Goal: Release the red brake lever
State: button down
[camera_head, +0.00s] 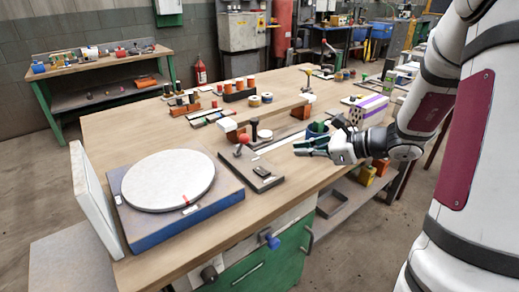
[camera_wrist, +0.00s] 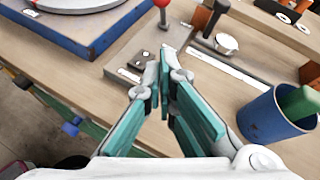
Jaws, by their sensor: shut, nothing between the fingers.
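The brake lever's red knob (camera_head: 243,140) stands on a short stalk at the far end of a flat grey base plate (camera_head: 258,180) on the workbench. In the wrist view the knob (camera_wrist: 162,3) is cut off by the top edge, and the plate (camera_wrist: 122,52) lies beyond my fingertips. My gripper (camera_head: 298,148) is shut and empty, to the right of the lever and apart from it. In the wrist view its green fingers (camera_wrist: 164,60) meet in front of the plate. A round white disc (camera_head: 168,180) on a blue base (camera_head: 185,222) sits left of the plate.
A blue cup (camera_wrist: 262,118) with a green thing in it stands close to the right of my gripper. A black-handled tool (camera_head: 254,128) stands just right of the lever. A white panel (camera_head: 92,200) leans at the bench's left edge. Bare wood lies in front of the plate.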

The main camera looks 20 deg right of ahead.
jog(key=b, duration=0.2)
send_near(241, 145)
jog(key=f, duration=0.1)
jog(key=d+f, duration=0.1)
jog(key=f, duration=0.2)
jog(key=shift+s+d, duration=0.35)
jog(key=shift+d, duration=0.05)
jog(key=shift+w+a+r, duration=0.3)
jog(key=shift+w+a, duration=0.25)
jog(key=shift+w+a+r, duration=0.25)
jog(key=shift+w+a, duration=0.3)
jog(key=shift+a, duration=0.05)
jog(key=shift+w+a+r, duration=0.15)
jog(key=shift+w+a, duration=0.15)
jog(key=shift+r+p, duration=0.15)
jog(key=shift+p, duration=0.35)
jog(key=shift+w+a+r+g+p, duration=0.1)
jog(key=shift+w+r+g+p, duration=0.05)
jog(key=shift+g+p, duration=0.35)
